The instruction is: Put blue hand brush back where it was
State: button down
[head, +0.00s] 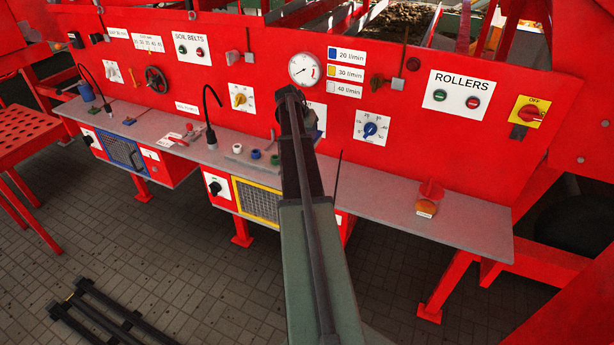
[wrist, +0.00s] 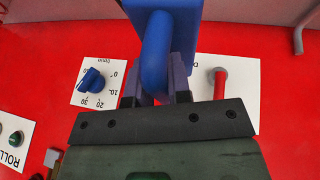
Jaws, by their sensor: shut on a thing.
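In the wrist view the blue hand brush (wrist: 157,45) is at the top middle, cut off by the upper edge. Its rounded blue handle runs down between the two dark fingers of my gripper (wrist: 157,92), which is shut on it. The brush is in front of the red panel; whether it touches anything cannot be told. Its bristles are not visible.
The grey shelf (head: 385,202) runs along the red panel. It holds a red-and-orange object (head: 429,197) at right, small coloured pieces (head: 255,154) mid-shelf, and a red-handled tool (head: 180,136). Thin dark gooseneck rods rise at left. A blue-knob dial (wrist: 91,79) and red lever (wrist: 220,84) are close behind.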

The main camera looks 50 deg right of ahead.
notch_tip(320, 180, down, 13)
jog(key=b, duration=1)
jog(key=shift+f+b, duration=0.2)
jog(key=shift+b, duration=0.15)
jog(key=shift+r, duration=0.25)
jog(key=shift+f, duration=0.2)
jog(key=c, duration=1.1)
grip_release()
jog(key=shift+o, duration=0.2)
jog(key=shift+a+r, duration=0.1)
jog(key=shift+r, duration=0.05)
jog(key=shift+w+r+p, duration=0.1)
jog(key=shift+r+p, duration=0.15)
jog(key=shift+p, duration=0.2)
jog(key=p+v, duration=1)
jog(key=v, duration=0.1)
jog(key=shift+a+r, duration=0.2)
